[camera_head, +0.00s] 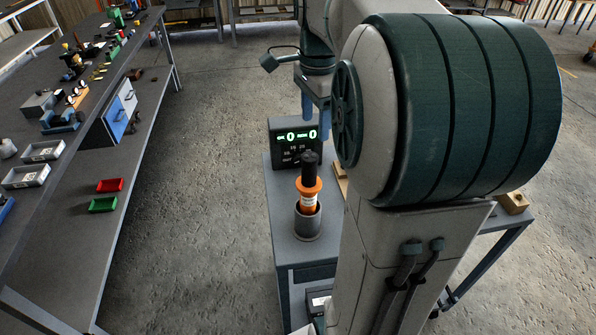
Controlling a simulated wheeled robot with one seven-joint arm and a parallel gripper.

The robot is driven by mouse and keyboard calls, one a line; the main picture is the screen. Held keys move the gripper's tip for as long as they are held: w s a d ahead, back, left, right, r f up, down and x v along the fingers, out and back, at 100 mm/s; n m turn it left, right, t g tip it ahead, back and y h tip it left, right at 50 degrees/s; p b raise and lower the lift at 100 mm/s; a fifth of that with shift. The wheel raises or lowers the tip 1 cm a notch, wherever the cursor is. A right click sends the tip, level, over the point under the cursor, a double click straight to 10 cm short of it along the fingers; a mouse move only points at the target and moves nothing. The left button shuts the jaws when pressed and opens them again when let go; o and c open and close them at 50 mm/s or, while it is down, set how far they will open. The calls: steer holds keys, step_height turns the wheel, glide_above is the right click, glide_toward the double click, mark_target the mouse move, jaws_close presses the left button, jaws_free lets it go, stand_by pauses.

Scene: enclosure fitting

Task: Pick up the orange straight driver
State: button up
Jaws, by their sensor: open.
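The orange straight driver (309,187) stands upright in a grey cylindrical holder (307,224) on a small grey table. Its black upper end (309,162) points up and a white label band shows below the orange collar. Its lower part is hidden inside the holder. My gripper (315,107) is above and behind the driver, with blue fingers pointing down, apart from it. The fingers look empty, and my arm hides part of the area to their right.
A black display box with green digits (293,139) stands just behind the driver. Wooden pieces (513,202) lie at the table's right side, partly hidden by my arm. A long workbench (45,210) with trays and tools runs along the left, with open floor between.

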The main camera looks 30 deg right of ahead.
mark_target(309, 169)
steer(key=f, duration=0.5)
steer(key=a+f, duration=0.1)
steer(key=f, duration=0.1)
steer(key=shift+f, duration=0.15)
steer(key=shift+s+a+f+p, duration=0.15)
steer(key=shift+f+p, duration=0.3)
steer(key=shift+f, duration=1.05)
steer(key=shift+s+d+f+p, duration=0.1)
steer(key=shift+f+p, duration=0.35)
steer(key=shift+f, duration=1)
steer(key=c, duration=1.2)
steer(key=shift+r, duration=0.1)
jaws_close()
